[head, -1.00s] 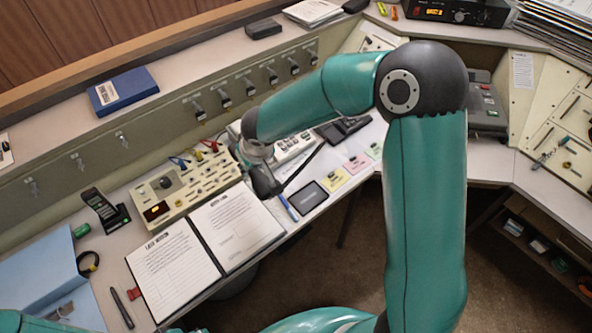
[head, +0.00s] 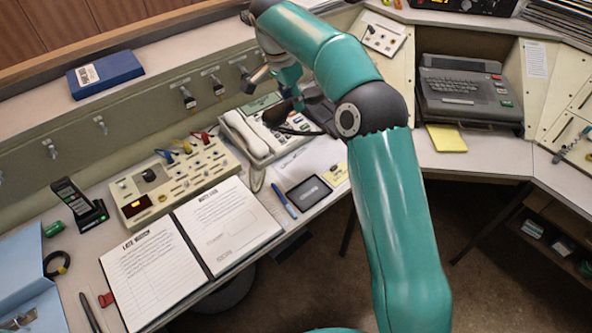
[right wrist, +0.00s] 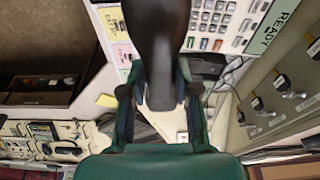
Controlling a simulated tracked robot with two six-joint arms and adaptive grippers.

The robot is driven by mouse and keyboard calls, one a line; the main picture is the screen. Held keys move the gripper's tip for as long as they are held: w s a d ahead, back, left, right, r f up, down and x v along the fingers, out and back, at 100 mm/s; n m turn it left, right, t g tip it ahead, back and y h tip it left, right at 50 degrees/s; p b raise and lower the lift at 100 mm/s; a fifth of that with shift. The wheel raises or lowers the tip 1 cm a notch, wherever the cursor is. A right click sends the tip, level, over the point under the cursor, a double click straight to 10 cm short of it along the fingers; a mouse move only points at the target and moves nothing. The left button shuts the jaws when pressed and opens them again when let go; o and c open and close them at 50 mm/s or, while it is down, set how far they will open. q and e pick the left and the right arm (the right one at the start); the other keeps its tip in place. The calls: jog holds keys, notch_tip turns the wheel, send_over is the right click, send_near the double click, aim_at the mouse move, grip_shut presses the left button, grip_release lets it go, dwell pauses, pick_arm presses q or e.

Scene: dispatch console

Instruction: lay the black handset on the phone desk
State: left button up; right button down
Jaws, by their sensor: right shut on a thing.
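The black handset (right wrist: 155,40) is long and dark and fills the top middle of the right wrist view. My right gripper (right wrist: 160,92) is shut on it, a finger on each side. In the head view my right gripper (head: 288,95) is above the desk by the white phone (head: 262,146), and the handset's dark end (head: 275,113) shows below it. The rest of the handset is hard to separate from the dark items behind. The phone desk (head: 312,158) is the pale top around the white phone. My left gripper is not in view.
An open log book (head: 150,268), a beige key panel (head: 172,184), a blue pen (head: 284,201) and a dark tablet (head: 309,192) lie along the desk. A grey teleprinter (head: 465,92) stands at the right. Bare desk shows by the yellow pad (head: 447,138).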

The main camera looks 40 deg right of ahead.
jog(key=shift+s+d+f, duration=0.1)
jog(key=shift+s+f, duration=0.05)
jog(key=shift+f, duration=0.25)
jog(key=a+x, duration=0.1)
jog(key=x, duration=0.3)
jog(key=a+b+x, duration=0.1)
jog(key=x, duration=0.4)
jog(key=a+x, duration=0.1)
jog(key=x, duration=0.3)
jog(key=shift+s+f, duration=0.1)
jog(key=shift+f, duration=0.65)
jog(key=shift+a+x, duration=0.2)
jog(key=shift+x, duration=0.6)
jog(key=shift+a+x, duration=0.2)
jog(key=shift+x, duration=0.6)
jog(key=shift+a+x, duration=0.15)
jog(key=shift+x, duration=0.6)
jog(key=shift+a+f, duration=0.1)
jog(key=c, duration=0.8)
grip_release()
jog(key=shift+c, duration=0.2)
